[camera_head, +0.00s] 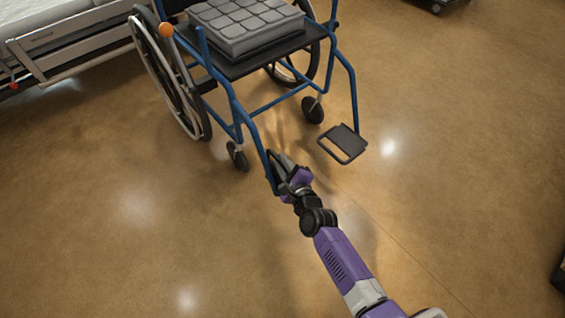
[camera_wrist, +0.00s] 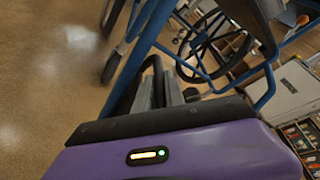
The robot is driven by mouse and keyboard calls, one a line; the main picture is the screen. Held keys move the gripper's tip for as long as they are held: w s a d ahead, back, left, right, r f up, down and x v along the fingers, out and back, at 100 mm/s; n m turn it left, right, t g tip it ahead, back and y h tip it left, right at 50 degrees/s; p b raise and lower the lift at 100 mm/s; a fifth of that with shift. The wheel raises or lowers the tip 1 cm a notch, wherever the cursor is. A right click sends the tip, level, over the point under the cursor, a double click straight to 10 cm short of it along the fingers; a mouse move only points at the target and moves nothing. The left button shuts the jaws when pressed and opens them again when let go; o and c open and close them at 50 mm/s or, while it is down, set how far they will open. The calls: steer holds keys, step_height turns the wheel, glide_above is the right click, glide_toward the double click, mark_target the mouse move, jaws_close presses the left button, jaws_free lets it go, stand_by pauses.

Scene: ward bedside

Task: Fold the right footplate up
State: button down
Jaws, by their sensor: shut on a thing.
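The blue-framed wheelchair (camera_head: 236,105) faces me. My gripper (camera_head: 284,168) is at the lower end of its front leg tube on the picture's left, the chair's right side. It is shut on the right footplate (camera_head: 271,161), a dark piece mostly hidden by the gripper. The footplate looks steeply tilted, but its exact angle is hard to tell. In the wrist view, a black looped edge (camera_wrist: 151,64) rises beside the grey fingers (camera_wrist: 158,93), close to the blue tube. The other footplate (camera_head: 343,143) lies flat, folded down, on the picture's right.
A grey cushion (camera_head: 243,22) lies on the seat. Front casters (camera_head: 238,156) stand close behind the leg tubes. A bed (camera_head: 70,40) is at the upper left.

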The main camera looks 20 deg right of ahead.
steer(key=shift+a, duration=0.1)
steer(key=a+p, duration=0.1)
steer(key=s+a+n+p, duration=0.1)
steer(key=a, duration=0.1)
steer(key=shift+f+p, duration=0.1)
steer(key=shift+p, duration=0.3)
steer(key=shift+s, duration=0.1)
steer(key=c, duration=1.4)
jaws_free()
